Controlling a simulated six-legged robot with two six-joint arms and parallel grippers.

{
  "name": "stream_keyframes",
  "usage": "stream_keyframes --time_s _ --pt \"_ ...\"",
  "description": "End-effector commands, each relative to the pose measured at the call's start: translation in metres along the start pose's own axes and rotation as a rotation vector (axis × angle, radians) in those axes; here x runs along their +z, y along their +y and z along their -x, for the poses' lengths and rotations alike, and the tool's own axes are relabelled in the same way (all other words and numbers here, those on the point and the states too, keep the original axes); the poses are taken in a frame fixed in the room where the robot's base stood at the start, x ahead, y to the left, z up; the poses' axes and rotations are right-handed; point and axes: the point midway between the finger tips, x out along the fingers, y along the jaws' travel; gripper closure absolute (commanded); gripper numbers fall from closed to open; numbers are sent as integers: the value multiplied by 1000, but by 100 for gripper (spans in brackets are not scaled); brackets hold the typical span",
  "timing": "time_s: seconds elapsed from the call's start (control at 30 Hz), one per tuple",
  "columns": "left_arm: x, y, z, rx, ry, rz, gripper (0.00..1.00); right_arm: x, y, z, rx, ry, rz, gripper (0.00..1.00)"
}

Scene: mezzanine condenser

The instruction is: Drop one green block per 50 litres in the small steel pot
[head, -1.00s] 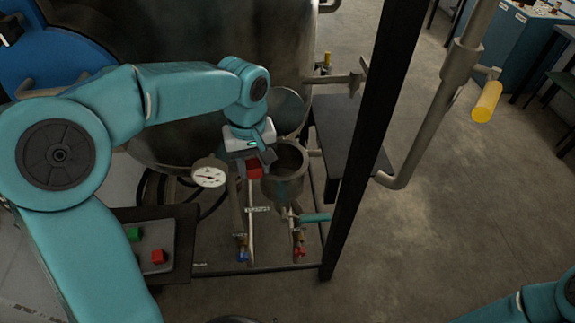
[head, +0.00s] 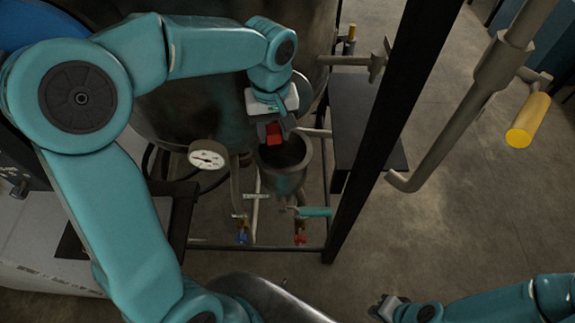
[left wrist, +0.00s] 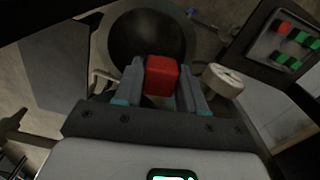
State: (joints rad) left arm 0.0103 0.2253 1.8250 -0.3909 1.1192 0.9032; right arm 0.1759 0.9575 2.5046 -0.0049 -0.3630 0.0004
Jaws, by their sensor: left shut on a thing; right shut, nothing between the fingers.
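My left gripper (head: 274,122) is shut on a red block (head: 273,134), above the small steel pot (head: 285,183) at its back rim. In the left wrist view the red block (left wrist: 162,75) sits between the fingers (left wrist: 161,82), with the round dark mouth of the pot (left wrist: 125,42) beyond it. The pot's inside is too dark to tell what lies in it. Green blocks (left wrist: 281,61) lie with a red one (left wrist: 284,27) on a tray (left wrist: 262,52) in the left wrist view. My right gripper (head: 383,306) is shut and empty at the bottom of the head view.
A white dial gauge (head: 207,154) stands left of the pot; its reading is too small to tell. A large steel vessel (head: 190,112) is behind. A black post (head: 385,130) and a pipe with a yellow handle (head: 527,120) stand to the right. Floor at right is clear.

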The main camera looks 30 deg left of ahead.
Motion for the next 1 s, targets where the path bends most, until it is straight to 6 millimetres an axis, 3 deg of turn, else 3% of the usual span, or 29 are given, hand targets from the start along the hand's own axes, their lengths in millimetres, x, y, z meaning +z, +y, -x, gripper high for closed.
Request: stream_keyframes --time_s 0.1,0.3,0.6,0.63,0.7,0.73,1.0 --pt "1 0 -21 -1 0 0 90 0 6 -17 0 0 0 100" --pt "1 1 -43 0 0 0 90 -1 12 -33 0 0 0 100" --pt "-1 4 -44 1 1 0 90 -1 12 -32 0 0 0 100" --pt "-2 4 -44 0 1 0 57 -1 12 -32 0 0 0 100" --pt "-2 4 -44 0 0 0 34 -1 12 -33 0 0 0 100" --pt "-2 4 -44 0 0 0 30 -1 12 -33 0 0 0 100" --pt "-2 3 -45 -3 -1 -1 30 -1 12 -33 0 0 0 100"
